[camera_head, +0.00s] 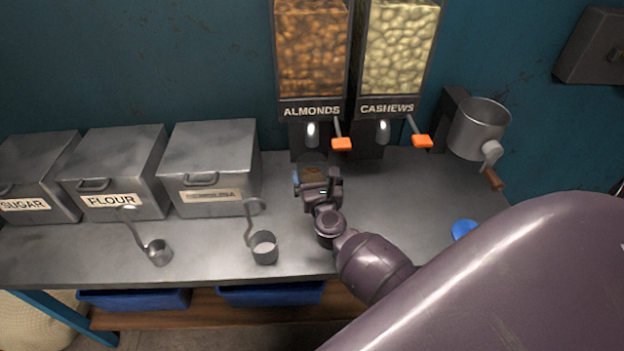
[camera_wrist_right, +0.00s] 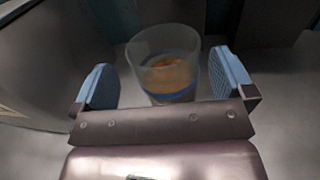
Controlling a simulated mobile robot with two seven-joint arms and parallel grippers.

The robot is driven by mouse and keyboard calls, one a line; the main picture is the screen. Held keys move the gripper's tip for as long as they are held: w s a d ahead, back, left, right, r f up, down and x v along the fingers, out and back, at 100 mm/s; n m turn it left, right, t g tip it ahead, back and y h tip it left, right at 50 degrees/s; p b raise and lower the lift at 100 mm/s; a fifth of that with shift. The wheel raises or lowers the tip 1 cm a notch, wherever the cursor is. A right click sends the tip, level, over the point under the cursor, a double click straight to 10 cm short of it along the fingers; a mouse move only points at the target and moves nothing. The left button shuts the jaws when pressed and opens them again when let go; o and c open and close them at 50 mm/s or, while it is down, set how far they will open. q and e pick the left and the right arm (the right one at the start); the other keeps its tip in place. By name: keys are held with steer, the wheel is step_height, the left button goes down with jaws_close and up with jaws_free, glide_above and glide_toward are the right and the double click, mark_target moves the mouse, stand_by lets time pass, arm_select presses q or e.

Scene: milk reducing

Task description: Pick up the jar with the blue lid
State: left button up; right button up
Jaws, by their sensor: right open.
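A clear glass jar (camera_wrist_right: 163,58) with orange-brown contents and a blue band low on it stands between the fingers of my right gripper (camera_wrist_right: 165,80) in the wrist view. Clear gaps show on both sides, so the fingers are open and not closed on it. In the head view my right gripper (camera_head: 317,182) is at the counter below the almond dispenser, with the jar (camera_head: 313,172) mostly hidden by it. A round blue lid-like thing (camera_head: 463,229) shows at the right of the counter, partly hidden by my right arm. My left gripper is not in view.
The almond dispenser (camera_head: 312,50) and cashew dispenser (camera_head: 400,50) hang above the counter (camera_head: 390,200). Metal bins, one labelled flour (camera_head: 118,170), stand at left. Two scoops (camera_head: 158,252) (camera_head: 264,248) are near the front edge. A grinder (camera_head: 478,128) is at right.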

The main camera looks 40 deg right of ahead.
mark_target(309, 155)
steer(key=shift+f+x, duration=0.1)
steer(key=shift+x, duration=1.15)
steer(key=shift+f+x, duration=0.15)
steer(key=shift+x, duration=1.1)
steer(key=c, duration=1.2)
